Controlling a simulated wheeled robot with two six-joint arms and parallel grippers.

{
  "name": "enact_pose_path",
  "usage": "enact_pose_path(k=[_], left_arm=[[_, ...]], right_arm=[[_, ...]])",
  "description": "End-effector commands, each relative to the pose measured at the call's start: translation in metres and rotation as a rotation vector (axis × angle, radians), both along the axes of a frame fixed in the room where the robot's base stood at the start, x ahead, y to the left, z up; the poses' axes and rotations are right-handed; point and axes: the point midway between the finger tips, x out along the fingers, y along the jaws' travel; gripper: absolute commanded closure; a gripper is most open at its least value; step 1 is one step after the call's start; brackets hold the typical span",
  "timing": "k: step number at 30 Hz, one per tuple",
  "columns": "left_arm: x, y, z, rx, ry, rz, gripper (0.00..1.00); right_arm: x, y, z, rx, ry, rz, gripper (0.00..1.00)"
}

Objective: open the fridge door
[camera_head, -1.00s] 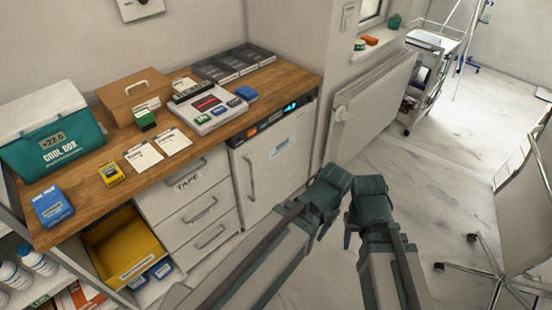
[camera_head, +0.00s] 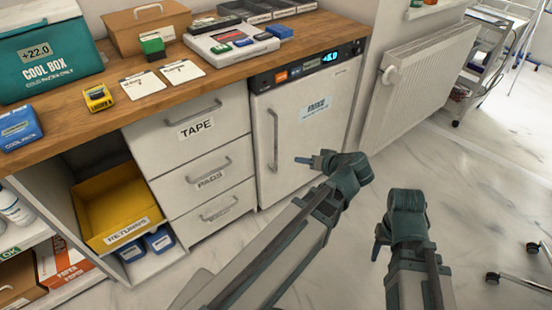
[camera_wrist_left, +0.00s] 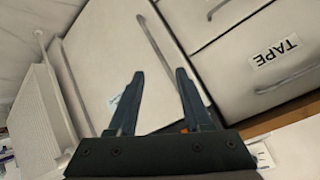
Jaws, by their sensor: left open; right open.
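The fridge (camera_head: 340,112) is a white unit under the counter, with a control panel and blue display along its top. Its door (camera_head: 312,132) is shut, with a long vertical handle (camera_head: 274,140) near its left edge. My left gripper (camera_head: 308,161) is open and empty in front of the door, right of the handle. In the left wrist view the open fingers (camera_wrist_left: 160,74) point at the door, and the handle (camera_wrist_left: 160,42) shows beyond and between them, apart from them. My right gripper (camera_head: 380,247) is open, lower right, away from the fridge.
Drawers (camera_head: 205,165) labelled TAPE and PADS stand left of the fridge. A wooden counter (camera_head: 130,103) holds boxes and a cool box (camera_head: 50,58). A radiator (camera_head: 420,95) is on the right wall. A wheeled chair base (camera_head: 520,280) is lower right. Floor before the fridge is clear.

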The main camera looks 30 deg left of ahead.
Motion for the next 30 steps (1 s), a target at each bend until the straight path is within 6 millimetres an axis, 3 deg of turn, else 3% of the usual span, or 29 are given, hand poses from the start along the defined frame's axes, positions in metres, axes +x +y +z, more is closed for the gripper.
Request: enact_pose_path(k=[1, 9, 15, 21, 30], left_arm=[[0.007, 0.009, -0.030, 0.025, -0.056, 0.024, 0.50], [0.036, 0.049, -0.075, 0.152, -0.371, 0.109, 0.50], [0.052, 0.068, -0.099, 0.224, -0.576, 0.120, 0.50], [0.062, 0.076, -0.111, 0.263, -0.708, 0.107, 0.50], [0.065, 0.078, -0.110, 0.277, -0.765, 0.097, 0.50]], right_arm=[[0.000, 0.000, -0.039, 0.000, 0.000, 0.000, 0.50], [0.000, 0.000, -0.136, 0.000, -0.002, 0.000, 0.50], [0.001, 0.000, -0.198, -0.001, -0.003, 0.000, 0.50], [0.001, 0.000, -0.234, -0.001, -0.003, 0.000, 0.50], [0.001, 0.000, -0.244, -0.001, -0.004, 0.000, 0.50]])
